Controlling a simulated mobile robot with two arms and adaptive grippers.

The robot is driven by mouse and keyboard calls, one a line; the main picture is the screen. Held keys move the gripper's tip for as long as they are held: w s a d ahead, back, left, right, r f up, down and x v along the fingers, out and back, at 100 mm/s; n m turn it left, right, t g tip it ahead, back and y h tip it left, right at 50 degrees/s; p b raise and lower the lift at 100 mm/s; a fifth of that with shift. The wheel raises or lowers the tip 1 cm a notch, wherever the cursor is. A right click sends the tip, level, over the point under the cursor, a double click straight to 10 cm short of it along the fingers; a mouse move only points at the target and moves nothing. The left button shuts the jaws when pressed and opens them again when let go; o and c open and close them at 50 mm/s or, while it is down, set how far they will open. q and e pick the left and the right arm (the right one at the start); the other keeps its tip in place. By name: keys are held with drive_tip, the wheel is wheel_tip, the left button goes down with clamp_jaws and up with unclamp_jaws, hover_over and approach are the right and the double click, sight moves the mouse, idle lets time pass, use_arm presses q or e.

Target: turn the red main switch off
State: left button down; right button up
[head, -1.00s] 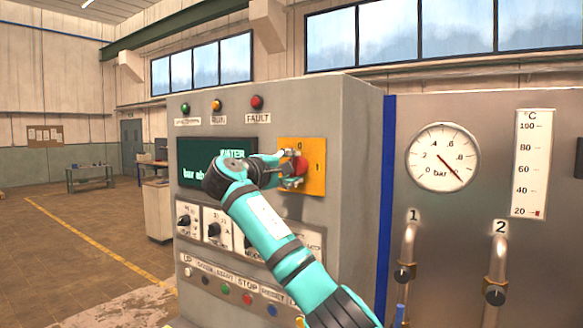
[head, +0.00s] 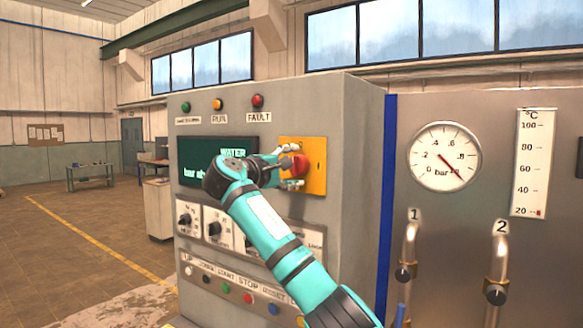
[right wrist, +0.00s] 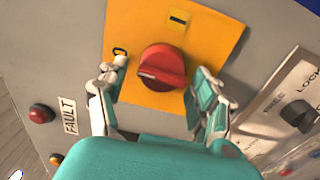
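The red main switch (head: 301,166) is a round knob with a raised grip bar on a yellow plate (head: 316,178) on the grey control cabinet. The right wrist view shows the knob (right wrist: 162,66) in full, with a 0 mark to its upper left and another mark above it. I cannot tell for sure which mark the bar points to. My right gripper (head: 290,168) is at the switch. Its two fingers (right wrist: 158,72) stand open on either side of the knob, with visible gaps. My left gripper is not in view.
Green, orange and red lamps (head: 257,101) sit above a display (head: 217,160). Selector knobs (head: 185,220) and a row of push buttons (head: 248,298) lie below, close to my right arm. A steel panel with a pressure gauge (head: 444,157) and pipe valves stands at right.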

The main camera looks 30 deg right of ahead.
drive_tip(key=v, duration=1.2)
drive_tip(key=shift+f, duration=0.1)
